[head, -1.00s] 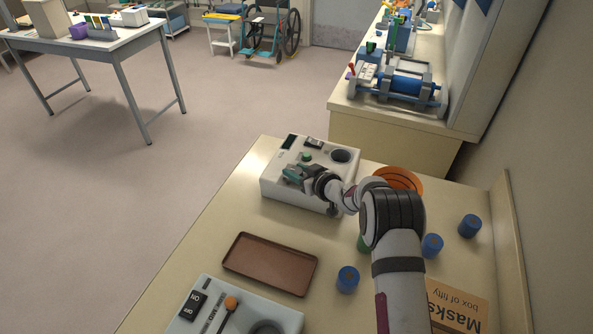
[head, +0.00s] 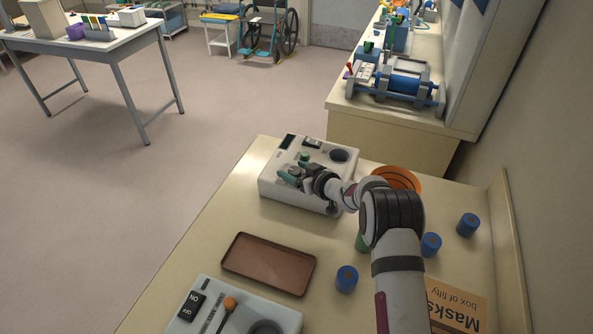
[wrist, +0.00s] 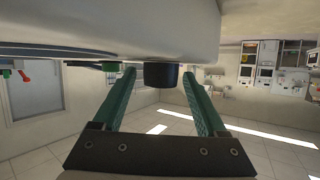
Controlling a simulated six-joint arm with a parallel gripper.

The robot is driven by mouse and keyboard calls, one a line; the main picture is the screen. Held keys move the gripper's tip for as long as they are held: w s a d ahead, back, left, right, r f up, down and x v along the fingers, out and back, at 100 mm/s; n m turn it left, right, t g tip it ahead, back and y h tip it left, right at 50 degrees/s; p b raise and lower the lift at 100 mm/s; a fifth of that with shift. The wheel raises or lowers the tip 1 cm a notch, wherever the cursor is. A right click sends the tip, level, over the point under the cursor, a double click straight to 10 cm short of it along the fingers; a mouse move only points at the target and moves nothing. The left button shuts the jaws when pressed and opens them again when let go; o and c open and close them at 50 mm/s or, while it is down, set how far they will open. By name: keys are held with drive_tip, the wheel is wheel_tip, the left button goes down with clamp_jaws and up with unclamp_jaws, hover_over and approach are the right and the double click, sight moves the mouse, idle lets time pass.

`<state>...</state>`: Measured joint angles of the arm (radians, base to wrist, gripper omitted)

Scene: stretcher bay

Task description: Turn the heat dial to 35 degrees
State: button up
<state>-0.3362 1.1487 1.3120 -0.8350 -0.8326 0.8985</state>
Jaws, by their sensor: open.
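A white control box (head: 290,196) stands at the far end of the bench. My gripper (head: 293,172) is over the top of this box. In the wrist view my gripper (wrist: 163,78) is open, with a green finger on each side of a dark round knob (wrist: 161,76), likely the heat dial. The knob shows between the fingertips; I cannot tell whether they touch it. The dial's scale and setting are not readable.
A brown tray (head: 238,277) and a second white box (head: 262,309) with an orange-tipped lever are nearer. Blue cylinders (head: 347,279), an orange bowl (head: 408,184) and a mask box (head: 455,305) stand near my arm. Bare bench lies left of the tray.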

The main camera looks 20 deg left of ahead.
drive_tip(key=v, duration=1.5)
drive_tip(key=shift+s+d+r, duration=0.15)
drive_tip(key=shift+d+r, duration=0.1)
drive_tip(key=shift+d, duration=0.05)
